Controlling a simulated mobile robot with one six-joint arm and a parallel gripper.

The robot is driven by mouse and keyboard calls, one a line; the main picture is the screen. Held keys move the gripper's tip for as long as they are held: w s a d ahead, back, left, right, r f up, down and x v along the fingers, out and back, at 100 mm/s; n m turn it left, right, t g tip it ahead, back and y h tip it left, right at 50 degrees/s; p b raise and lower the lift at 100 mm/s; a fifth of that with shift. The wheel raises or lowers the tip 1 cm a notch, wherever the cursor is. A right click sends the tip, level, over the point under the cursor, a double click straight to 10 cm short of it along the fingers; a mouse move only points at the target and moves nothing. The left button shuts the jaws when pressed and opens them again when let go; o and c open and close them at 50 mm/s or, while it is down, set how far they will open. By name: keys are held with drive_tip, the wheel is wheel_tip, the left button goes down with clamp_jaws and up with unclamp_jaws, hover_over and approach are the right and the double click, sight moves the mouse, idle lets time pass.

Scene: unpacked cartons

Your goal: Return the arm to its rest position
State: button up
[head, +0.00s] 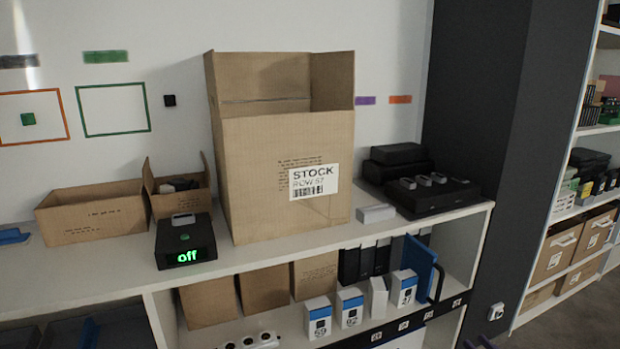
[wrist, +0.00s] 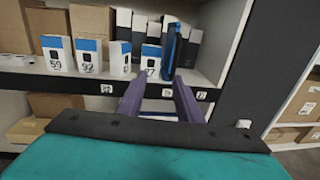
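My gripper (wrist: 158,82) shows in the wrist view as two purple fingers held apart, with nothing between them. It points toward the lower shelf front, level with the shelf edge and apart from it. Behind the fingertips stand a blue folder (wrist: 170,48) and white boxes with blue tops (wrist: 90,55). The rest of my arm is out of that view.
A shelf unit (head: 85,288) bears a tall open carton (head: 285,185), a black box reading "off" (head: 186,243), small open cartons (head: 95,212) and black cases (head: 435,198). A dark pillar (head: 490,130) stands to the right, before another shelf (head: 575,215). Floor shows at lower right.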

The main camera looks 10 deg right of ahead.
drive_tip(key=w+a+f+n+g+y+p, duration=0.1)
drive_tip(key=w+a+n+g+y+p, duration=0.3)
drive_tip(key=a, duration=0.7)
drive_tip(key=w+a+f+t+y+p, duration=0.1)
drive_tip(key=w+a+f+y, duration=0.15)
drive_tip(key=w+a, duration=0.7)
drive_tip(key=s+a+f+n+g+y+p, duration=0.1)
drive_tip(key=s+a+f+n+g, duration=0.15)
drive_tip(key=a, duration=0.55)
drive_tip(key=s+a+f+n+g+y+p, duration=0.1)
drive_tip(key=s+a+f+n+g+p, duration=0.15)
drive_tip(key=a, duration=0.65)
drive_tip(key=s+a+f+n+g+y+p, duration=0.1)
drive_tip(key=s+a+f+n+g+y, duration=0.15)
drive_tip(key=a, duration=0.55)
drive_tip(key=s+a+f+n+g+h+p, duration=0.2)
drive_tip(key=s+a+f+n+g, duration=0.35)
drive_tip(key=s, duration=0.35)
drive_tip(key=s+a+f+n+g+h+p, duration=0.2)
drive_tip(key=s+a+f+n+g, duration=0.3)
drive_tip(key=s, duration=0.3)
drive_tip(key=s+d+f+n+g+h, duration=0.1)
drive_tip(key=s+d+n+h, duration=0.2)
drive_tip(key=d+n, duration=0.3)
drive_tip(key=s+d+f+n+g+h, duration=0.1)
drive_tip(key=s+d+n+h, duration=0.3)
drive_tip(key=d+n, duration=0.3)
drive_tip(key=shift+s+d+f+h, duration=0.2)
drive_tip(key=shift+f+h, duration=0.15)
drive_tip(key=shift+h, duration=0.15)
